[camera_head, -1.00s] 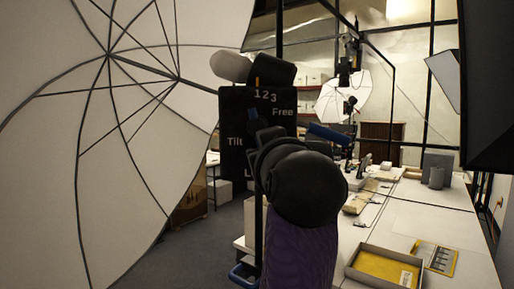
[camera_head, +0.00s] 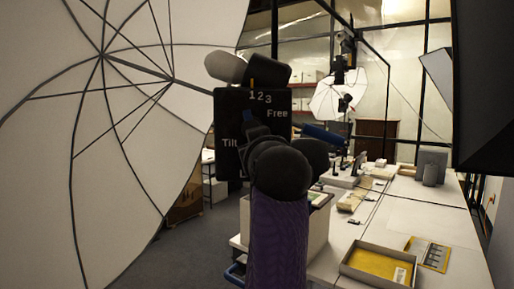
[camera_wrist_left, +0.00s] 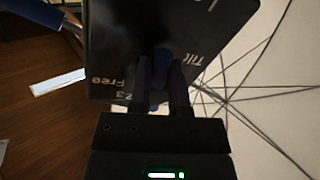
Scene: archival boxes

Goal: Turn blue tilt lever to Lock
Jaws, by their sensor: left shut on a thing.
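The black panel (camera_head: 228,112) in the head view carries the marks "1 2 3", "Free" and "Tilt". A mark at its lower edge is mostly hidden by my arm. My left gripper (camera_head: 256,132) is in front of the panel, and its wrist covers the lower right part. In the left wrist view, my left gripper (camera_wrist_left: 161,88) has its fingers close together at the panel face (camera_wrist_left: 120,45), shut on the blue tilt lever (camera_wrist_left: 159,82). Only a little of the lever shows between the fingers, so its exact angle is hard to tell. My right gripper is not in view.
A blue bar (camera_head: 323,134) sticks out to the right behind the panel. A large white umbrella (camera_head: 110,150) fills the left side. A long white table (camera_head: 430,222) at right holds a tray (camera_head: 347,270) and several items. A dark panel hangs at upper right.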

